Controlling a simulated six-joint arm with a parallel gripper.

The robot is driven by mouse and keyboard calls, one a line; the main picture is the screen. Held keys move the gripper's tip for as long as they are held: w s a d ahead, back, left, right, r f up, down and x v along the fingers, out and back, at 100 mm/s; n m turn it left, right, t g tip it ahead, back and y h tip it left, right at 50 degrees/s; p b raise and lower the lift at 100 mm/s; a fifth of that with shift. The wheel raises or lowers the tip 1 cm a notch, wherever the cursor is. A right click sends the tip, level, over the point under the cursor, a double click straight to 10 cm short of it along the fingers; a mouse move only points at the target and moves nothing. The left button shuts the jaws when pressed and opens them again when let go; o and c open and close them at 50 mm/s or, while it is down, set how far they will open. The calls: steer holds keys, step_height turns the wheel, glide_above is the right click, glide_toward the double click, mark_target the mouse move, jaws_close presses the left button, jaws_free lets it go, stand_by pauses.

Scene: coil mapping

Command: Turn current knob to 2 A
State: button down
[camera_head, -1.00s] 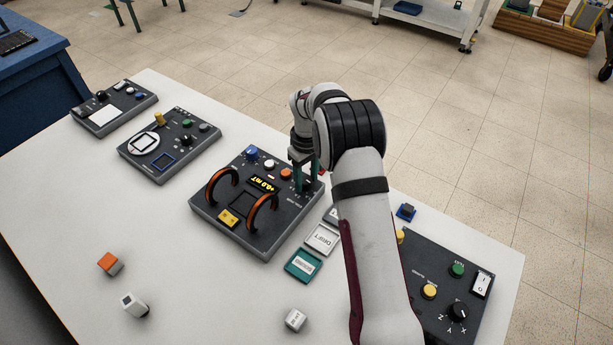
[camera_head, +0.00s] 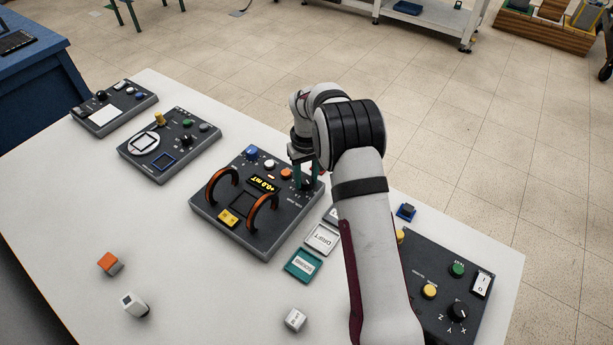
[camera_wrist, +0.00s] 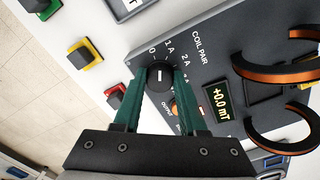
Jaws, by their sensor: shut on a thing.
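The coil pair panel (camera_head: 232,232) is a dark box with two orange-black coils (camera_head: 262,212) and a display (camera_head: 262,183) reading +0.0 mT. The current knob (camera_wrist: 160,78) is black with a white mark, by the labels 0, 1 A, 2 A and one partly hidden label. The white mark points up in the wrist view, toward the 0 and 1 A side; its exact setting is hard to tell. My gripper (camera_wrist: 159,73) is shut on the knob, one green finger on each side.
An orange output button (camera_wrist: 174,107) is close to the right finger. Label tiles (camera_head: 303,265) lie in front of the panel. Another control panel (camera_head: 455,290) stands at right, partly behind my arm. Two more panels stand at left.

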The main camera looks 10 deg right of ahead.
mark_target(306, 180)
steer(key=m, duration=0.6)
steer(key=shift+a, duration=0.1)
steer(key=m, duration=0.6)
stand_by(0.5)
steer(key=shift+c, duration=2.3)
jaws_free()
step_height(306, 180, up, 16)
steer(key=shift+f, duration=0.1)
